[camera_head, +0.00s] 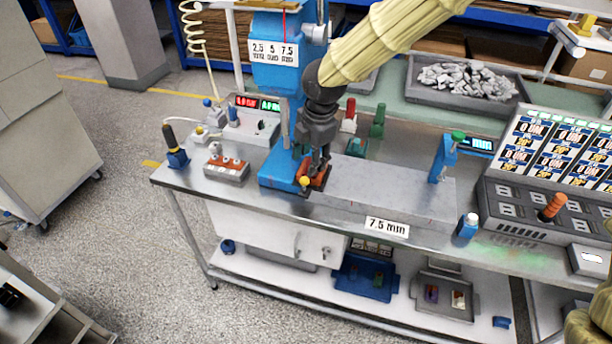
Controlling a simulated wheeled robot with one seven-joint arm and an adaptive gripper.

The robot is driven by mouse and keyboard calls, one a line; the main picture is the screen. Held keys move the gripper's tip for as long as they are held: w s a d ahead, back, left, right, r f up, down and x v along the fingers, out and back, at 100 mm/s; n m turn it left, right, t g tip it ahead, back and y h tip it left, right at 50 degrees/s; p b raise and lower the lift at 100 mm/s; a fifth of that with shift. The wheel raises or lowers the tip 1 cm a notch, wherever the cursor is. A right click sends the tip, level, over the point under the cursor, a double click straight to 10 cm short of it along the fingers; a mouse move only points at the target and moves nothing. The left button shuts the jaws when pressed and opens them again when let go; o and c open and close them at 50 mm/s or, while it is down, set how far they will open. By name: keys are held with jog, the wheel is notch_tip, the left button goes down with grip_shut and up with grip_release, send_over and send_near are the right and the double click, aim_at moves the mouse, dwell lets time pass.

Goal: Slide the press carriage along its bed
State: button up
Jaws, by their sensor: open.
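The press is a blue column (274,80) on a blue base at the left-centre of the bench, with a "2.5 5 7.5" label on its upper part. Its grey bed (400,190) runs to the right from the base. An orange-red block (318,183), seemingly the carriage, sits at the left end of the bed, with a yellow knob (304,181) at its front. My gripper (315,168) points down at this block from above, open. Its fingers partly hide the block, and I cannot tell whether they touch it.
A blue post (441,158) with a green top and a "mm" display stand at the bed's right end. A "7.5 mm" label (387,228) is on the bench front. A blue-bodied bottle (467,227) stands right of it. A switch box (226,169) stands left of the press.

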aim_at(305, 178)
jog(key=f, duration=0.2)
jog(key=f+p, duration=0.1)
jog(key=f, duration=0.2)
jog(key=w+a+f, duration=0.1)
jog(key=f, duration=0.2)
jog(key=shift+w+f+p, duration=0.1)
jog(key=shift+p, duration=0.2)
grip_shut()
